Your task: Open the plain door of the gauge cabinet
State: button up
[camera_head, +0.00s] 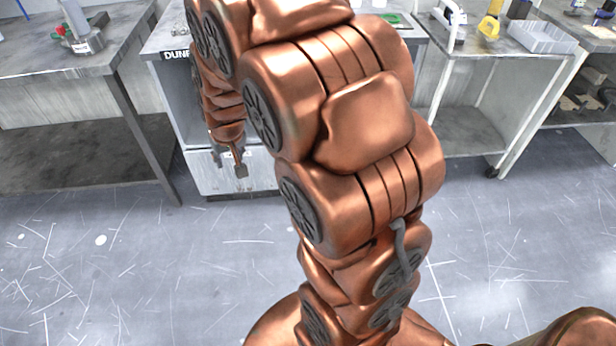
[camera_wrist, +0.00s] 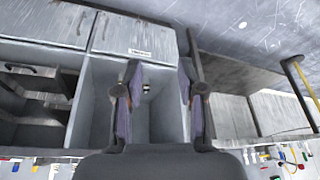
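The grey cabinet (camera_head: 169,42) stands ahead, partly behind my arm in the head view. In the wrist view it appears upside down, with two low doors. One door (camera_wrist: 135,35) bears a small white label and a handle near the middle seam. The other, the plain door (camera_wrist: 45,20), shows no label and has a dark handle (camera_wrist: 79,25) near the same seam. Both look shut. My gripper (camera_wrist: 158,75) is open and empty, in front of an open compartment (camera_wrist: 155,120), apart from both handles. In the head view my gripper (camera_head: 234,165) hangs before the cabinet front.
A workbench (camera_head: 60,65) stands at the left with a lower shelf. A wheeled cart (camera_head: 480,62) with a white tray (camera_head: 541,37) stands at the right. The scratched floor (camera_head: 130,260) before the cabinet is clear. The wrist view shows open shelving (camera_wrist: 35,100) beside the compartment.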

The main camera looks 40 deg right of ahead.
jog(key=w+d+f+m+t+h+b, duration=0.2)
jog(key=w+d+f+b, duration=0.4)
jog(key=w+d+f, duration=0.5)
jog(key=w+d+f+m+t+h+b, duration=0.1)
jog(key=w+d+f+t+h+b, duration=0.3)
jog(key=w+d+f, duration=0.75)
jog(key=s+d+f+m+t+h+b, duration=0.1)
jog(key=s+d+f+h+b, duration=0.3)
jog(key=f, duration=0.7)
jog(key=s+d+f+m+h+b, duration=0.1)
jog(key=s+d+f+b, duration=0.1)
jog(key=d+f+b, duration=0.6)
jog(key=s+d+f+m+t+h+b, duration=0.1)
jog(key=s+d+f+m+h+b, duration=0.2)
jog(key=f, duration=1)
jog(key=shift+n+y, duration=0.6)
jog(key=shift+n, duration=0.1)
jog(key=shift+s+d+r+b+x, duration=0.1)
jog(key=shift+b+x, duration=0.2)
jog(key=shift+x, duration=1)
jog(key=shift+s+d+r+b+x, duration=0.1)
jog(key=shift+b+x, duration=0.2)
jog(key=shift+x, duration=0.95)
jog(key=shift+s+d+b+x, duration=0.1)
jog(key=shift+b+x, duration=0.2)
jog(key=shift+x, duration=1)
jog(key=shift+c, duration=0.2)
grip_shut()
